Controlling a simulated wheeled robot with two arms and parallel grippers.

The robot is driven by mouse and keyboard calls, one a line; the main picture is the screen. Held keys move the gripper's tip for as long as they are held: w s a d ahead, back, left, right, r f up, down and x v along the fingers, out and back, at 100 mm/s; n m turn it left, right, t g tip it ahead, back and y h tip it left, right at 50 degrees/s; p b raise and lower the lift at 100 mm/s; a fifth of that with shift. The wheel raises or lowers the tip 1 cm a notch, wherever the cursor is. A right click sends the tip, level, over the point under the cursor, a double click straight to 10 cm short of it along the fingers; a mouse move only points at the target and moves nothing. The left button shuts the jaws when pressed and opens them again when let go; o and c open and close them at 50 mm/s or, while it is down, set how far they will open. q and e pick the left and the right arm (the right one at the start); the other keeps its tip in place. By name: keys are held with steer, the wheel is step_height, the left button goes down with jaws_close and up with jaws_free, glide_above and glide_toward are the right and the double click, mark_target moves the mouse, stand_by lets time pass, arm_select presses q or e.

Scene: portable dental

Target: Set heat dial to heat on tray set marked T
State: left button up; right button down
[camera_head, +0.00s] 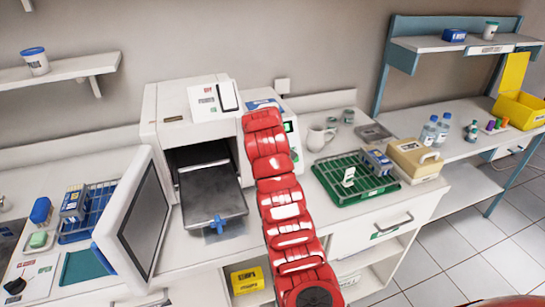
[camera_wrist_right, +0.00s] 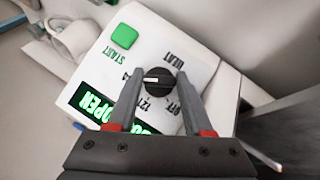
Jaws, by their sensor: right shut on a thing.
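The black round heat dial (camera_wrist_right: 158,80) is on the white control panel in the right wrist view, with a short white mark on its face. Printed labels surround it, upside down here; one reads HEAT. My right gripper (camera_wrist_right: 156,98) has one finger on each side of the dial and is shut on it. In the head view my red right arm covers the dial and gripper. The white sterilizer (camera_head: 165,115) stands open with a dark tray (camera_head: 212,190) pulled out. A green tray (camera_head: 330,185) and a blue wire rack (camera_head: 100,195) hold packs; I cannot read a T.
A green START button (camera_wrist_right: 125,36) and a lit display reading OPEN (camera_wrist_right: 97,105) are near the dial. The open door (camera_head: 140,222) stands left of the tray. A beige box (camera_head: 415,160) and a jug (camera_head: 318,138) are to the right.

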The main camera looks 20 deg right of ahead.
stand_by(0.3)
steer(key=shift+c, duration=1.6)
jaws_free()
steer(key=shift+s+r, duration=0.1)
steer(key=shift+r, duration=0.1)
steer(key=p+v, duration=0.1)
steer(key=v, duration=1.6)
steer(key=shift+p, duration=0.3)
steer(key=shift+f, duration=0.15)
